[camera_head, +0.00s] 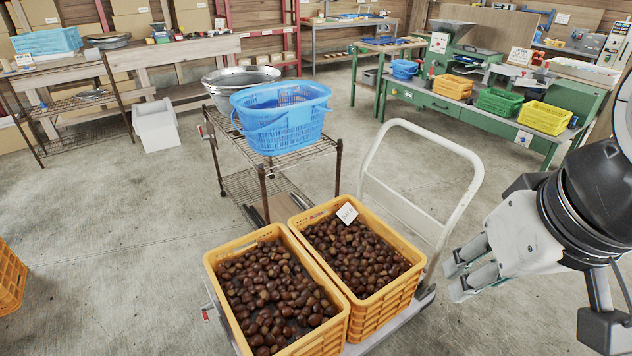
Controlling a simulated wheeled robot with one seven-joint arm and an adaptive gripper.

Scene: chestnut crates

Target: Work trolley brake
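A flat work trolley with a white tubular push handle (428,142) stands in front of me. Its grey deck (385,328) carries two orange crates full of chestnuts, a left crate (217,285) and a right crate (383,305). A small red part (206,315) shows at the trolley's left edge; I cannot tell whether it is the brake. The wheels are hidden under the deck and crates. My gripper (452,280) is at the right, beside the handle's lower right side, pointing left. Its fingers are apart with nothing visible between them.
A wire rack (262,164) with a blue basket (283,112) and metal tubs (240,80) stands just behind the trolley. A white bin (157,125) sits on the floor. A green bench (470,116) lies at the back right. Floor at left is mostly clear, except an orange crate (10,279).

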